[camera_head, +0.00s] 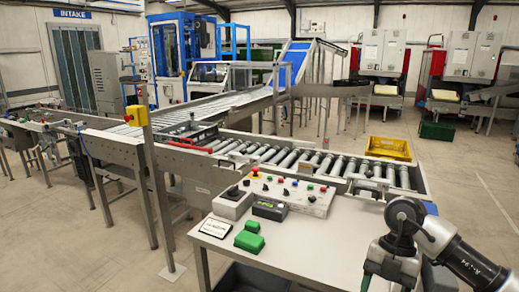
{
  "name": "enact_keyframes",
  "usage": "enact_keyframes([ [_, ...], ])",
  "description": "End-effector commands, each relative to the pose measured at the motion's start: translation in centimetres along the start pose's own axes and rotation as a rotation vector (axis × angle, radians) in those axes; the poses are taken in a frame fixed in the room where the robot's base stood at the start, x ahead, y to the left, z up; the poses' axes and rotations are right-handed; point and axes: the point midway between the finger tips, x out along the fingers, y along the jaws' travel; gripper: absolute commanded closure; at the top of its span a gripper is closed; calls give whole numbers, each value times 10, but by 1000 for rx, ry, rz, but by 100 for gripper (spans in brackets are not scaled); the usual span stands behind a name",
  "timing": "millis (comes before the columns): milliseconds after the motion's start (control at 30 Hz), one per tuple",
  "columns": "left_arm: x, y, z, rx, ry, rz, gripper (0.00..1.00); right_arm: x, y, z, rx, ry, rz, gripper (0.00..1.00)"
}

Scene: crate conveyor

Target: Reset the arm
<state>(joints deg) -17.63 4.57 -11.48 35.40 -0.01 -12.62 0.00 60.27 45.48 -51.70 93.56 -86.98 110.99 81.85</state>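My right arm (440,240) comes in from the lower right corner. Its grey and black links reach left over the right end of the table, then bend down at the joint near the roller conveyor. My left arm and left gripper do not show. Nothing held by either gripper can be seen.
A pale table (292,244) carries a control panel (283,193), a green block (249,241) and a small sign (214,228). Behind it runs a roller conveyor (330,163) with a grey crate (190,135) on it.

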Motion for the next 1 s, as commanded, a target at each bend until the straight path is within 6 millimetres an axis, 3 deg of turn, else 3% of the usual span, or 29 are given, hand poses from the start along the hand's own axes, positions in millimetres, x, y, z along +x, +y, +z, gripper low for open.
enact_keyframes([
  [267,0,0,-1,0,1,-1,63,24,26,-3,-64,143,140,39],
  [467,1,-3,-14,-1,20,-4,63,50,57,-7,-110,304,336,39],
  [633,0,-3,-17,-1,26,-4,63,75,89,-5,-104,468,598,39],
  [767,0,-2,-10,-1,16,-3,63,102,115,9,-15,590,882,39],
  [867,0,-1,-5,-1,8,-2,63,138,127,39,177,647,1163,39],
  [900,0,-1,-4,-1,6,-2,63,160,127,56,296,646,1276,39],
  [1000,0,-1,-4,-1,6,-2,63,222,108,97,617,576,1468,39],
])
